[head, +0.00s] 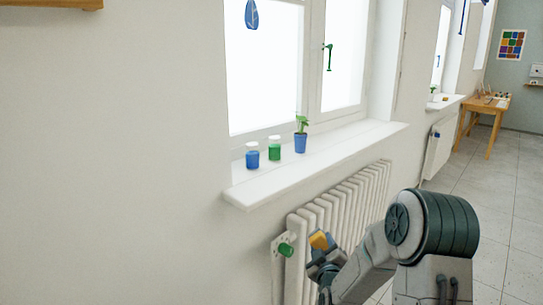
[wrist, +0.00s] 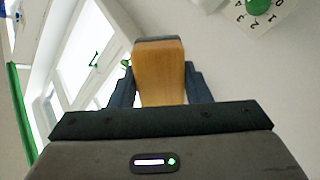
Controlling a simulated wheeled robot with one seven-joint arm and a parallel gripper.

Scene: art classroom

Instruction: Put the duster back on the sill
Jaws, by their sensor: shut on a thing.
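The duster (wrist: 160,72) is a wooden block with a dark grey layer at its far end. It stands between the two dark fingers of my gripper (wrist: 160,88), which is shut on it. In the head view the duster (head: 319,240) shows as a small orange-yellow patch at my gripper (head: 322,249), in front of the radiator and lower in the picture than the sill. The white window sill (head: 345,148) runs along the left wall under the window. My gripper is apart from the sill. Part of the duster is hidden by the fingers.
On the sill stand a blue jar (head: 252,156), a green jar (head: 274,145) and a blue pot with a plant (head: 300,142). The sill's right part and near left end are bare. A white radiator (head: 345,205) with a green knob (head: 286,250) is below.

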